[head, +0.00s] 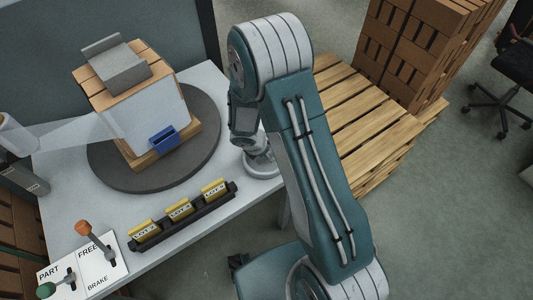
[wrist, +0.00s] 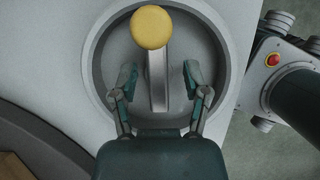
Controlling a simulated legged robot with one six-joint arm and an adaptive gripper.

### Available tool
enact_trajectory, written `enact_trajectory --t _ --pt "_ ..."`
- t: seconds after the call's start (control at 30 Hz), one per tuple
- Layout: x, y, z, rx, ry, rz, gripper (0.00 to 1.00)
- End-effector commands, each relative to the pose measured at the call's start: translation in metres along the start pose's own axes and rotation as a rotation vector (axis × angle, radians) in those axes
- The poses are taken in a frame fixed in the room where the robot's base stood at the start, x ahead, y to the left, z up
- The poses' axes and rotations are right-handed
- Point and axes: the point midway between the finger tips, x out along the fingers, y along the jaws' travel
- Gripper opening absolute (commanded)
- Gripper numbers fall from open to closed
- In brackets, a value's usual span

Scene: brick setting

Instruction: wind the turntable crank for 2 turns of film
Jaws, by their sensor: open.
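The crank shows in the wrist view as a grey arm (wrist: 158,75) with a round yellow knob (wrist: 151,27), inside a round grey dish (wrist: 100,60). My gripper (wrist: 157,78) is open, with one finger on each side of the crank arm; the knob is beyond the fingertips. I cannot tell whether the fingers touch anything. In the head view my arm hides most of the crank, and the dish rim (head: 262,168) shows below it. The dark round turntable (head: 185,172) carries a wrapped load (head: 130,100) on a small pallet. A sheet of film (head: 75,132) runs from the film roll (head: 14,135) to the load.
A rack with several yellow lot tags (head: 180,208) lies along the table's front. A lever panel (head: 82,265) with an orange-knobbed lever (head: 95,240) is at lower left. A wooden pallet (head: 365,125) and stacked bricks (head: 415,45) stand right of the table (head: 75,195).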

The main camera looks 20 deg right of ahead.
Motion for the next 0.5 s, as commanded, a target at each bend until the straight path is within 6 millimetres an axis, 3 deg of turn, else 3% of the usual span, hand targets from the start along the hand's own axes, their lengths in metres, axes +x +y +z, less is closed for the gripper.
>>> enact_trajectory --t 0.33,0.37,0.4,0.5 --pt "0.0067 -0.0004 0.0005 -0.001 0.001 0.001 0.6" --pt "0.0069 -0.0006 0.001 -0.001 0.002 0.001 0.56" --pt "0.007 -0.0008 0.0014 0.0 0.003 0.001 0.38" --pt "0.0071 -0.0009 0.0018 0.0 0.003 0.001 0.0"
